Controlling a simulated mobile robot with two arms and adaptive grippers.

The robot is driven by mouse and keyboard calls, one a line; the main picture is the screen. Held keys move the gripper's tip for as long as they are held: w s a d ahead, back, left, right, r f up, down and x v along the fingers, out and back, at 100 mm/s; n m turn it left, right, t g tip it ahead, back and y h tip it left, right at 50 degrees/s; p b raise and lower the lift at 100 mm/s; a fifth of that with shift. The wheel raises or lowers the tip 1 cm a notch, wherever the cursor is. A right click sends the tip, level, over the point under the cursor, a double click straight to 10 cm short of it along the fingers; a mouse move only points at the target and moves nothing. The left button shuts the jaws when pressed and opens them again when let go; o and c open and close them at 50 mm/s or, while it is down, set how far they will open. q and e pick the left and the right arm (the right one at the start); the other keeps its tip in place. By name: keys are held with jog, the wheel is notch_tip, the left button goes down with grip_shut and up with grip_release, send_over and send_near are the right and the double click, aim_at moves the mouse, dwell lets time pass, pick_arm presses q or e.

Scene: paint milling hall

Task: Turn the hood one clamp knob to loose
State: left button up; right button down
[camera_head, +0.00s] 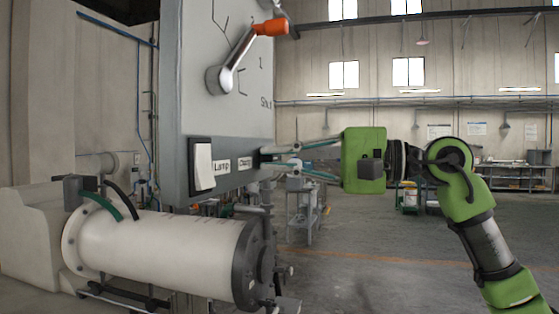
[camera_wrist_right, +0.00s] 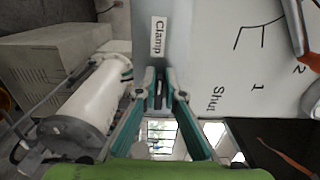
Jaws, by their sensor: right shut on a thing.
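The clamp knob (camera_wrist_right: 158,92) is a small dark piece below the "Clamp" label in the right wrist view, mostly hidden between my fingertips. In the head view the "Clamp" label (camera_head: 242,162) is on the lower front of the grey hood control box (camera_head: 174,110). My right gripper (camera_head: 268,157) reaches in from the right, and its fingers are shut on the knob at the box's right edge. The right wrist view shows both fingers (camera_wrist_right: 158,80) closed around it. The knob's pointer and setting cannot be made out. My left gripper is not in view.
Above is a metal lever (camera_head: 238,62) with an orange end, beside markings "1" and "Shut". A white rocker switch (camera_head: 203,165) marked "Lamp" is left of the clamp label. A white cylinder (camera_head: 165,240) lies below the box. Open floor (camera_head: 400,270) is to the right.

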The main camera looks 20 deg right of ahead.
dwell(0.3)
jog(key=c, duration=2.1)
grip_release()
jog(key=shift+w+a, duration=0.1)
jog(key=shift+w, duration=0.05)
jog(key=shift+c, duration=0.2)
jog(key=v, duration=1.2)
jog(key=shift+w+f, duration=0.1)
jog(key=shift+f, duration=0.05)
